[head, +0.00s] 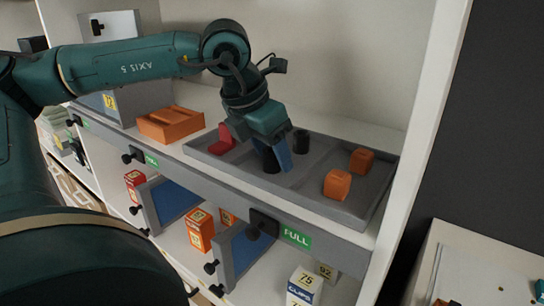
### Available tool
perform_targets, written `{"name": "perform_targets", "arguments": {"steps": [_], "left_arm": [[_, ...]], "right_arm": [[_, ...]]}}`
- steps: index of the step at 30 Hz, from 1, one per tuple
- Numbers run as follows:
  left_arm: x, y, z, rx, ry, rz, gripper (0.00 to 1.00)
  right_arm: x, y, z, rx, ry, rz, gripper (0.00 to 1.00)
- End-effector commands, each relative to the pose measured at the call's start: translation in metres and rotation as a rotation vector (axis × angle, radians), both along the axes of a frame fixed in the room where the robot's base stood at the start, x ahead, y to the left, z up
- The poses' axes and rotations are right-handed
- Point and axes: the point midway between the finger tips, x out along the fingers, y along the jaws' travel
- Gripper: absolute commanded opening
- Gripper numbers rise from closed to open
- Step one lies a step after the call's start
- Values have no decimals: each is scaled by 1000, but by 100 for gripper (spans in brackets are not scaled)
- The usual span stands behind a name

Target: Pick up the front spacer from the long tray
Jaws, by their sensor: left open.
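The long grey tray (335,215) lies on the shelf top and is divided into compartments. Two dark cylinders that look like the spacers stand in its middle part. The front spacer (269,161) is partly covered by my left gripper, and the back spacer (301,142) stands behind it to the right. My left gripper (277,153) points down into the tray at the front spacer. One blue finger shows just right of that spacer; the other finger is hard to make out. The jaws are open, and I cannot tell whether they touch the spacer. My right gripper is not in view.
A red piece (222,140) lies in the tray's left part, and orange blocks (338,184) sit in its right part. An orange bin (170,124) stands left of the tray. A white upright panel (428,130) closes the shelf on the right.

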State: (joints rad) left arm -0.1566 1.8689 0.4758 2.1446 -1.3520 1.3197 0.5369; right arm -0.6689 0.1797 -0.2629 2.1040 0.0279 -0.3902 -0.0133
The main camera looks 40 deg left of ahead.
Motion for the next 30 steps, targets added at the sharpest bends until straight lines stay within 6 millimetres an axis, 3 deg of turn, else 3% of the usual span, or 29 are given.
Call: {"name": "perform_targets", "arguments": {"steps": [8, 25, 30], "left_arm": [[1, 0, -3, 0, 0, 0, 54], [1, 0, -3, 0, 0, 0, 8], [1, 0, -2, 0, 0, 0, 7]], "right_arm": [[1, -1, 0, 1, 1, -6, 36], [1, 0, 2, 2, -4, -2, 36], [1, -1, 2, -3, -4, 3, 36]]}}
